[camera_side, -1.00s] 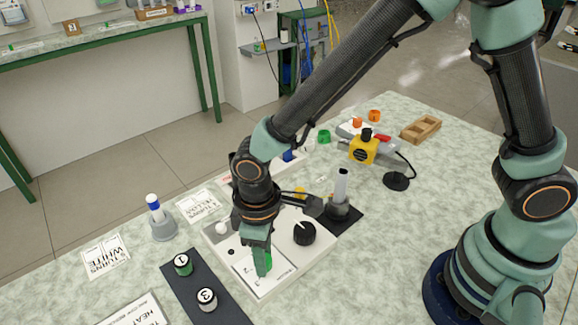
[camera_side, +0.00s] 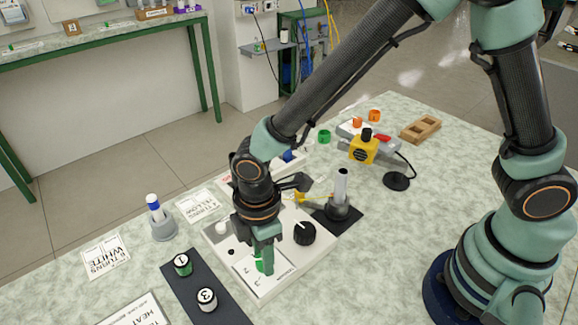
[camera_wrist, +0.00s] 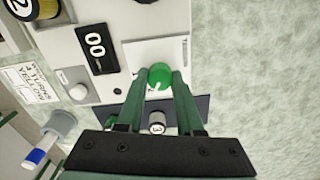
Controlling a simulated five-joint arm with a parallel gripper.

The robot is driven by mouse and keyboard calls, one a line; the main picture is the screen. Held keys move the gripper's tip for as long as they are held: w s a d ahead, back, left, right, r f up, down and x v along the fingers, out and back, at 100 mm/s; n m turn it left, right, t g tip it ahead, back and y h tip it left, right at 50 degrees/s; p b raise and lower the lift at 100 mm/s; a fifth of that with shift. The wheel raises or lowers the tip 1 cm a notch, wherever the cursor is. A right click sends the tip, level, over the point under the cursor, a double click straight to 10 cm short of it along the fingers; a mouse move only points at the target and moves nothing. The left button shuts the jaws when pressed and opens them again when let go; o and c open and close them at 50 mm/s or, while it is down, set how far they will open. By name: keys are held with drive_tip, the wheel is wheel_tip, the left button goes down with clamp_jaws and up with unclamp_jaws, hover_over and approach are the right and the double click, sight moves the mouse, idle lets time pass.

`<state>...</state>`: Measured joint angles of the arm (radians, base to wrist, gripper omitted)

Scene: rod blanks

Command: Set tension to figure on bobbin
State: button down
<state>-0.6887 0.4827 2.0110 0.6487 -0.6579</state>
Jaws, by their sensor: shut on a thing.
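The green tension knob (camera_wrist: 159,76) sits on the white panel (camera_side: 290,270); in the side view the knob (camera_side: 260,266) is partly hidden by my fingers. My gripper (camera_wrist: 160,82) points down and is shut on it. A white mark on the knob points toward the lower left in the wrist view. The dial's printed figures are too small to read surely against the mark. A bobbin marked 2 (camera_wrist: 22,8), with a black top and yellowish side, shows at the wrist view's top left corner. Yellow thread (camera_side: 318,197) shows beyond my gripper in the side view.
Bobbins marked 1 (camera_side: 182,264) and 3 (camera_side: 206,299) stand on a dark strip (camera_side: 181,289) left of the panel. A counter reads 00 (camera_wrist: 96,47). A black knob (camera_side: 304,233) and a grey post (camera_side: 341,190) stand right of my gripper. A marker stands in a holder (camera_side: 163,230).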

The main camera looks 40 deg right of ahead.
idle(0.4)
drive_tip(key=c, duration=0.5)
unclamp_jaws()
drive_tip(key=shift+c, duration=0.2)
drive_tip(key=shift+r, duration=0.1)
wheel_tip(320, 180, up, 12)
drive_tip(key=d+r+m+t, duration=0.2)
drive_tip(key=d+r+m, duration=0.2)
drive_tip(key=d+m, duration=0.3)
drive_tip(key=s+d+r+m+t, duration=0.1)
drive_tip(key=d+r+m+t, duration=0.2)
drive_tip(key=d+m, duration=0.5)
drive_tip(key=d+r, duration=0.1)
drive_tip(key=d, duration=0.8)
drive_tip(key=shift+d+r+t, duration=0.2)
drive_tip(key=shift+r+t, duration=0.1)
drive_tip(key=shift+r, duration=0.05)
